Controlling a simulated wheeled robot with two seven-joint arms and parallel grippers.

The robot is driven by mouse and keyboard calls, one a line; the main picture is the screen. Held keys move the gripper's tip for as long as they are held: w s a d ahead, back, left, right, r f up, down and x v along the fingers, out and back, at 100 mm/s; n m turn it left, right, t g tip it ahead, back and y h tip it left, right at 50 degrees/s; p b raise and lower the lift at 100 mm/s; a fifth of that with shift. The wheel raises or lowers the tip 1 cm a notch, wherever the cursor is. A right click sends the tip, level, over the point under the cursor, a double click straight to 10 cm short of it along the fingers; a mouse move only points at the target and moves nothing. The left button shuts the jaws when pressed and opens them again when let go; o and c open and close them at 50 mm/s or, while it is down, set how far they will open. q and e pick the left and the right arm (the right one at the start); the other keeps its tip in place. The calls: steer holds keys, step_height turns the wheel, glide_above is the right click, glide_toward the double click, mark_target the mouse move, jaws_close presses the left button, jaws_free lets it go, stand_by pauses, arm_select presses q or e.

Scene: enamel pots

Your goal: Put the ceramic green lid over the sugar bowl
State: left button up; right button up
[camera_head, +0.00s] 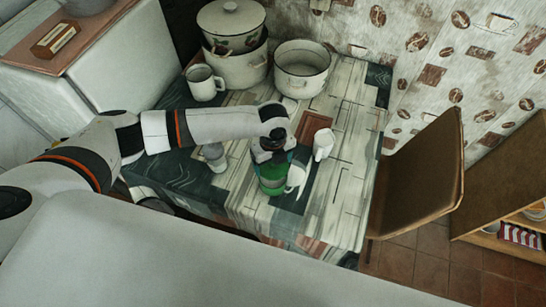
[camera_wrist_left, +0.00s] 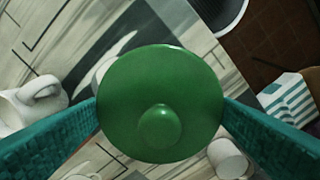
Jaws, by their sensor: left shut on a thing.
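The green lid (camera_wrist_left: 160,90) is round and glossy with a small knob facing the wrist camera. It sits between the two teal fingers of my left gripper (camera_head: 272,163), which is shut on it. In the head view the gripper with the green lid (camera_head: 272,184) is over the front part of the table. A white piece (camera_head: 297,177) shows just right of it, partly hidden by the gripper. It may be the sugar bowl, but I cannot tell for sure. In the wrist view the lid covers most of what lies under it. My right gripper is not in view.
A white jug (camera_head: 323,143) stands to the right of the gripper, and a small pale vessel (camera_head: 214,155) to its left. A white mug (camera_head: 205,83), stacked pots (camera_head: 235,65) and an open pot (camera_head: 302,70) stand at the back. A chair (camera_head: 415,180) is at the right edge.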

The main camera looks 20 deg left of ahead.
mark_target(273, 167)
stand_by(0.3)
arm_select(q)
steer(key=shift+p, duration=0.35)
step_height(273, 167, down, 3)
steer(key=shift+f+b, duration=0.1)
steer(key=shift+b, duration=1.05)
steer(key=shift+f+b, duration=0.65)
steer(key=shift+f, duration=0.7)
steer(key=shift+s+f, duration=0.1)
steer(key=shift+f, duration=0.05)
steer(key=o, duration=0.9)
